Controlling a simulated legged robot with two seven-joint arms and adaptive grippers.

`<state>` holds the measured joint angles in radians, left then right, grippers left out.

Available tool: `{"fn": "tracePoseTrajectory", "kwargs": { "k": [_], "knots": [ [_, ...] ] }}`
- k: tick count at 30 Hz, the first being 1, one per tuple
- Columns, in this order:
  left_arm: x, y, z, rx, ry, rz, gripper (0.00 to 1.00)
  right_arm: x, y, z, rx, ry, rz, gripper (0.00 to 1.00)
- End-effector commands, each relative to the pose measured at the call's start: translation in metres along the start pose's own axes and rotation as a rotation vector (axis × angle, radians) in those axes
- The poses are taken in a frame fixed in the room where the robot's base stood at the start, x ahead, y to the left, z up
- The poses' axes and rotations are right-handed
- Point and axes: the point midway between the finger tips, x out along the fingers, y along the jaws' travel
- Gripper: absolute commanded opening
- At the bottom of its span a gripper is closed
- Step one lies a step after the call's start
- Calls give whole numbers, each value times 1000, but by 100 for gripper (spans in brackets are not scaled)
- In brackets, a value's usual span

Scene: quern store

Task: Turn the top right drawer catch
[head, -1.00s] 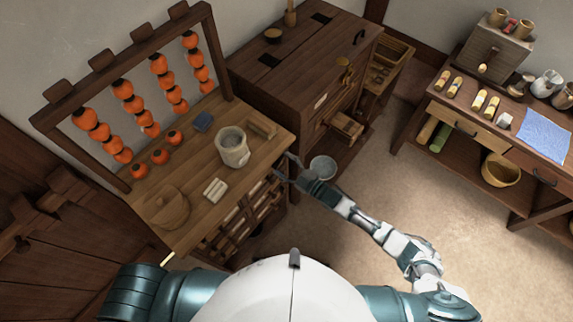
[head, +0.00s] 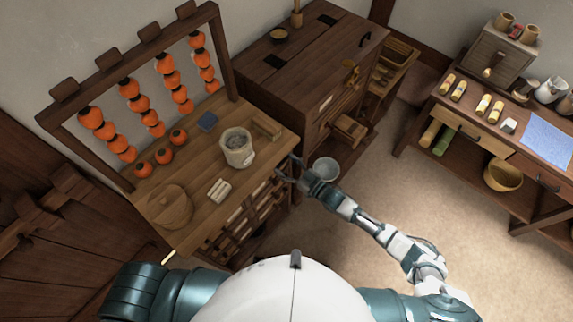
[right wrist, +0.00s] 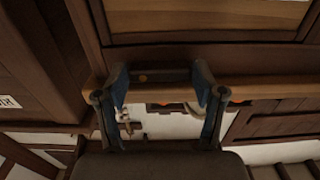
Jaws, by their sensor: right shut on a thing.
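The small drawer chest under the wooden counter (head: 205,205) has rows of drawers on its front, seen steeply from above in the head view. My right gripper (head: 287,170) is at the chest's upper right end, just below the counter edge. In the right wrist view my right gripper (right wrist: 162,88) has its two fingers at either end of a dark bar with a small brass dot, the drawer catch (right wrist: 160,77). The fingers are shut on it, and the bar lies level across the picture. A lighter wood panel (right wrist: 205,17) shows above it. My left gripper is out of view.
On the counter stand a stone-like pot (head: 237,148), white sticks (head: 219,190) and a round wooden lid (head: 169,207). A large dark cabinet (head: 300,70) stands close by, with a metal bucket (head: 326,169) on the floor.

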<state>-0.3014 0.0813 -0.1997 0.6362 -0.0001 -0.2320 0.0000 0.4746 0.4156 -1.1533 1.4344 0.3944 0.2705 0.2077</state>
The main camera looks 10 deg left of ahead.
Motion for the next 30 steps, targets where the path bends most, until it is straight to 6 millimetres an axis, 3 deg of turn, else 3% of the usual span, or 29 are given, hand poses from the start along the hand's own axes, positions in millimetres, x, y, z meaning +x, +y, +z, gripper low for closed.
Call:
{"fn": "tracePoseTrajectory", "kwargs": {
  "k": [14, 15, 18, 30],
  "knots": [
    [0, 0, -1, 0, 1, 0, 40, 0, 1, -2, 18, 3, 2, 34],
    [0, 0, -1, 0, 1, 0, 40, 0, 1, -2, 18, 3, 2, 71],
    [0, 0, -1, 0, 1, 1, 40, 0, 1, -2, 17, 2, 2, 94],
    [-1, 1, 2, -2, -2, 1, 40, -6, 1, 0, 15, -1, 2, 94]
  ]
}}
